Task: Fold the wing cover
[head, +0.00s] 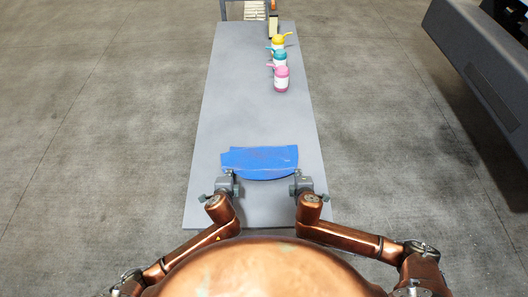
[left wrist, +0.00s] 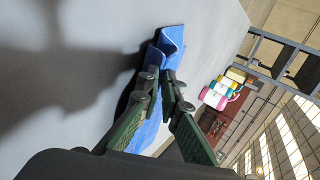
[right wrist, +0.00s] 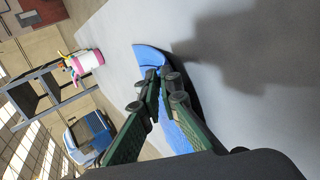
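The blue wing cover (head: 262,161) lies across the near part of the long grey table, with a straighter far edge and a curved near edge. My left gripper (head: 229,177) is at its near left corner. In the left wrist view the fingers (left wrist: 161,76) are close together with the cover (left wrist: 172,40) pinched between them and creased. My right gripper (head: 298,178) is at its near right corner. In the right wrist view its fingers (right wrist: 161,77) are also close together on the cover (right wrist: 150,55). The cloth between the fingertips is partly hidden.
Pink (head: 281,80), blue (head: 280,60) and yellow (head: 278,43) bottles stand along the far right of the table (head: 235,90). A rack (head: 243,10) stands beyond the far end. A dark machine (head: 485,65) is at the right. The table beyond the cover is clear at left.

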